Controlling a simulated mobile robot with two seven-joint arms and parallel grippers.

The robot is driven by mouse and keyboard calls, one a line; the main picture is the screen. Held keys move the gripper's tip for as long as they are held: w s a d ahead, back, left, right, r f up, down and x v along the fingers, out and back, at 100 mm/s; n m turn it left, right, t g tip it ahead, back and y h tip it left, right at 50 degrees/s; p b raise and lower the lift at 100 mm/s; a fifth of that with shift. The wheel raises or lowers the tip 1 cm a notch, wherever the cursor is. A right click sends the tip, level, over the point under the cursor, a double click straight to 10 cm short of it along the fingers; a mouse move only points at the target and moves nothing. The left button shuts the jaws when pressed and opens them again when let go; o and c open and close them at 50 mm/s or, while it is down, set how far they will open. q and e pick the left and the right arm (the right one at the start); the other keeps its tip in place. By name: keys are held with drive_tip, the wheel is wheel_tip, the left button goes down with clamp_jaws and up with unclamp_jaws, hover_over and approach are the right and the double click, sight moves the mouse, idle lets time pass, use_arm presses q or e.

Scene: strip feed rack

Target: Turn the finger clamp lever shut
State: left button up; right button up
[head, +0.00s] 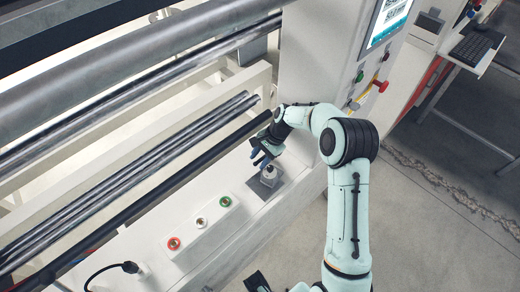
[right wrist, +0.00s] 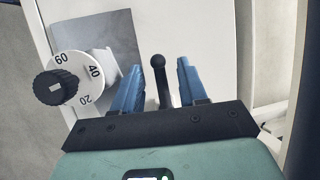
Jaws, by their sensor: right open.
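The finger clamp lever (right wrist: 161,82) is a short black stem with a round ball end. In the right wrist view it stands between the two blue fingers of my right gripper (right wrist: 158,82). The fingers are open, with a visible gap on each side of the lever; its lower end is hidden behind the gripper body. In the head view my right gripper (head: 258,158) is low over the machine ledge, and the lever cannot be made out there. A dark part at the bottom edge of the head view looks like my left gripper (head: 258,283), cut off; its fingers are unclear.
A white dial (right wrist: 93,75) marked 20, 40, 60 with a black knob (right wrist: 56,87) is left of the fingers. A grey plate (head: 285,190) lies under that spot. A button box (head: 202,222) sits nearby on the ledge. Long rollers (head: 130,160) run along the machine.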

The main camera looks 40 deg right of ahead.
sight(260, 161)
use_arm(q)
drive_tip(key=shift+w+r+p, duration=0.2)
drive_tip(key=shift+r+p, duration=0.45)
drive_tip(key=shift+w+r+p, duration=0.15)
drive_tip(key=shift+r+p, duration=0.45)
use_arm(e)
wheel_tip(260, 161, up, 20)
